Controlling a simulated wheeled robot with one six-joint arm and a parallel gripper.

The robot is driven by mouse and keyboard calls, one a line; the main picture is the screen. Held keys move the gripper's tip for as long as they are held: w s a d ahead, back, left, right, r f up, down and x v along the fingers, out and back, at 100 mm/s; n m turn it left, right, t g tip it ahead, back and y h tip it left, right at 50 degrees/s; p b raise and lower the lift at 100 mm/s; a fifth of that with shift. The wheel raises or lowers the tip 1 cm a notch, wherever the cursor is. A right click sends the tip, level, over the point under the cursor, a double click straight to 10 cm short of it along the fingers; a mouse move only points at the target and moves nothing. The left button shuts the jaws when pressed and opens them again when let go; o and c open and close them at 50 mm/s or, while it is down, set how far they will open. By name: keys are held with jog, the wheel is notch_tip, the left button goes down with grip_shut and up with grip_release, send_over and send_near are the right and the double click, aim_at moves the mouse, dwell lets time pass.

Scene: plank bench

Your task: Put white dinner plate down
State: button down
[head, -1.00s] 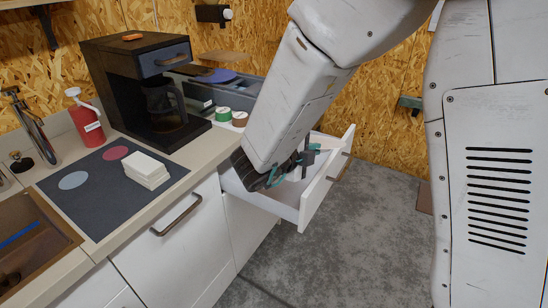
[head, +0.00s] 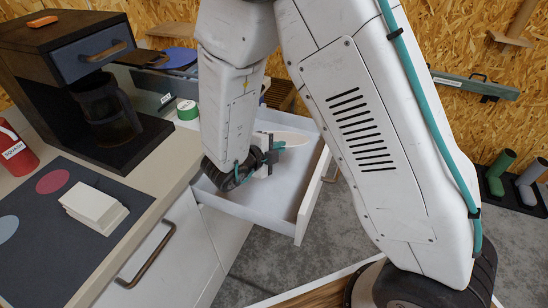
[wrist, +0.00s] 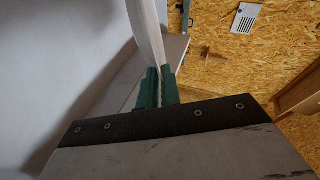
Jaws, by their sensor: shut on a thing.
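The white dinner plate (head: 292,140) shows partly behind my gripper (head: 272,152), at the open white drawer (head: 268,208). My gripper is shut on the plate. In the wrist view the plate (wrist: 147,30) appears nearly edge-on, rising from between the green fingers (wrist: 161,84). My arm and gripper hide part of the plate in the head view. I cannot tell whether the plate touches the drawer floor.
A black coffee machine (head: 40,95) stands on the counter at left. A stack of white blocks (head: 92,207) lies on a dark mat (head: 45,250). A green-topped tin (head: 187,110) stands near the drawer. The drawer's front part is empty.

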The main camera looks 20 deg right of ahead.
jog(key=shift+f, duration=2.25)
jog(key=shift+f, duration=0.6)
jog(key=c, duration=1.6)
grip_release()
jog(key=shift+s, duration=0.1)
